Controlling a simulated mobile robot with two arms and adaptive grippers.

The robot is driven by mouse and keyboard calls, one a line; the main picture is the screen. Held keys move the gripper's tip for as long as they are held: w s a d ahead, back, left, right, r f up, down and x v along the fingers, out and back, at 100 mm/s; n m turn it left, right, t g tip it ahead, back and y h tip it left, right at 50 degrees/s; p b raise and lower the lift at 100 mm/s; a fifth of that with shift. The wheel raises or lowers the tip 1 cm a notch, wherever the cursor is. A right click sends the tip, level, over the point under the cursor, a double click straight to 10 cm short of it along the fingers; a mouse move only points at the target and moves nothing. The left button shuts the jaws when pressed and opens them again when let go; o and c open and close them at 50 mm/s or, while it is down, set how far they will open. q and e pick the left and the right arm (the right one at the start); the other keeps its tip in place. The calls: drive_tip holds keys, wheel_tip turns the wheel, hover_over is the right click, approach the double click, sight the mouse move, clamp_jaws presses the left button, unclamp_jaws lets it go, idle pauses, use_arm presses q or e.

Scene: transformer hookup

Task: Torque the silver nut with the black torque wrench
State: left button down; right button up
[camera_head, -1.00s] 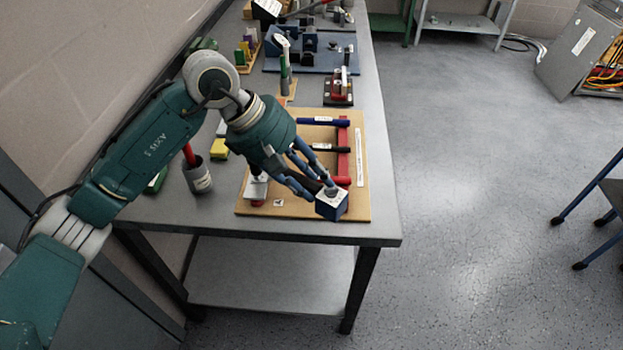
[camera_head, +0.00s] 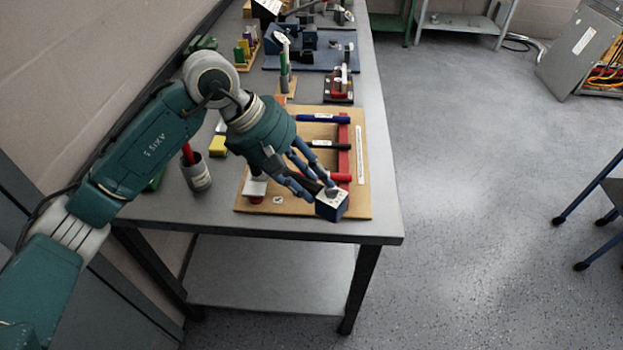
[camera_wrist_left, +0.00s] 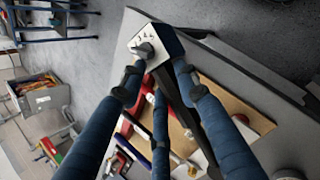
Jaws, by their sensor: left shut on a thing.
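The silver nut (camera_head: 331,191) sits on the white top of a small dark blue block (camera_head: 332,207) at the board's front right corner. It also shows in the left wrist view (camera_wrist_left: 145,48). My left gripper (camera_head: 320,189) reaches down beside the block, its fingers closed around a dark bar that looks like the black torque wrench (camera_wrist_left: 174,95). The bar runs towards the block; its far end is largely hidden, so I cannot tell whether it is seated on the nut. My right gripper is not in view.
A wooden board (camera_head: 357,201) carries a red rack (camera_head: 343,150) with blue-, black- and red-handled tools. A grey cup (camera_head: 197,175) and yellow block (camera_head: 218,146) stand to the left. Fixtures fill the table's far end.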

use_arm(q)
drive_tip(key=shift+f, duration=0.2)
drive_tip(key=shift+r, duration=0.1)
drive_tip(key=shift+s+a+m+g+b, duration=0.3)
drive_tip(key=shift+s+a+m+b, duration=0.25)
drive_tip(key=shift+b, duration=0.2)
drive_tip(key=shift+s+a+m+b, duration=0.25)
drive_tip(key=shift+s+m+b, duration=0.05)
drive_tip(key=shift+s+m, duration=0.15)
drive_tip(key=shift+s+a+g, duration=0.1)
drive_tip(key=shift+g, duration=0.2)
